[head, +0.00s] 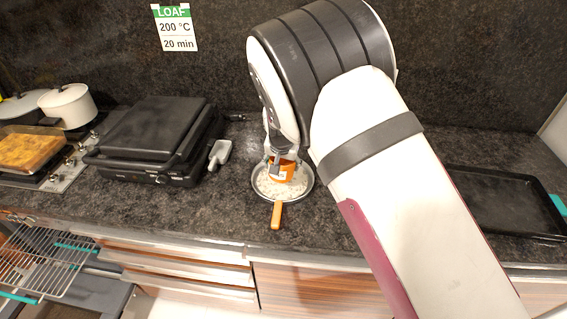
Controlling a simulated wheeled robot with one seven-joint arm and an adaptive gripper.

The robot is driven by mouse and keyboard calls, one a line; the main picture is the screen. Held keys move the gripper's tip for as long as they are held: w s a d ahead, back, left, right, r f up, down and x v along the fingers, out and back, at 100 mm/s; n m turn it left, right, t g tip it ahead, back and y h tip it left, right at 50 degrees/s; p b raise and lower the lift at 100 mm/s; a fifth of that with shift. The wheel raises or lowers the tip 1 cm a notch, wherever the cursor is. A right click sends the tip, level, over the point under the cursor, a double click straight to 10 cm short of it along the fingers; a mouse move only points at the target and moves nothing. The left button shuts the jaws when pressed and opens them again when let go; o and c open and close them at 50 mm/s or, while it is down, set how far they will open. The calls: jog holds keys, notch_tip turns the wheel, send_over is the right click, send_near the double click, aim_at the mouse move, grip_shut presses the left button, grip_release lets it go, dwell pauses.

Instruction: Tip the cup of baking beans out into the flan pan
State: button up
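The flan pan (258,190) is a round grey pan on the dark counter. Pale beans (270,188) are spread over its floor. An orange cup (285,173) with a pale label is over the back part of the pan and looks tilted. My gripper (274,166) points down at the cup's left side and appears shut on it. The fingertips are small and partly hidden, and the inside of the cup does not show. An orange handle (277,214) sticks out from the pan's front toward the counter edge.
A black contact grill (150,140) stands left of the pan, with a small light grey scoop (220,153) beside it. A black baking tray (500,200) lies at the right. White pots (68,105) and a golden loaf (28,150) are far left. A sign hangs on the back wall.

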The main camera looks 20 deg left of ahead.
jog(key=shift+w+a+h, duration=0.1)
jog(key=shift+h, duration=0.4)
jog(key=shift+r+p, duration=0.3)
jog(key=shift+r, duration=1.75)
